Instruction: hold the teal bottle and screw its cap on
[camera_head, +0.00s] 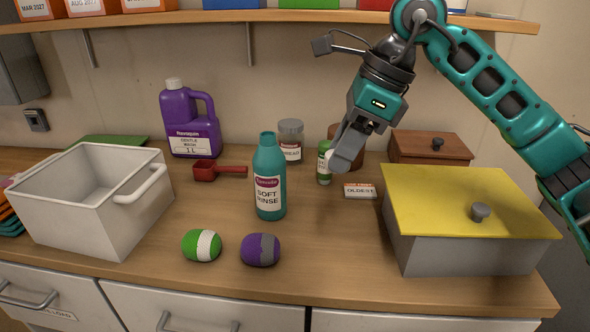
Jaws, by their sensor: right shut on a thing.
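The teal bottle (269,178) stands upright on the wooden counter, its label reading "SOFT RINSE". Its teal neck is bare, with no cap on it. My right gripper (342,150) is in the air to the right of the bottle's neck, apart from it. It is shut on a small pale thing, which looks like the cap (330,156); the fingers hide most of it. My left gripper is not in view, and nothing holds the bottle.
A green bottle (323,170) and a small "OLDEST" sign (360,191) are behind and below my right gripper. A grey box with a yellow lid (440,200) is at right, a white bin (70,205) at left. Two balls (202,245) lie in front. A red scoop (206,172) lies behind.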

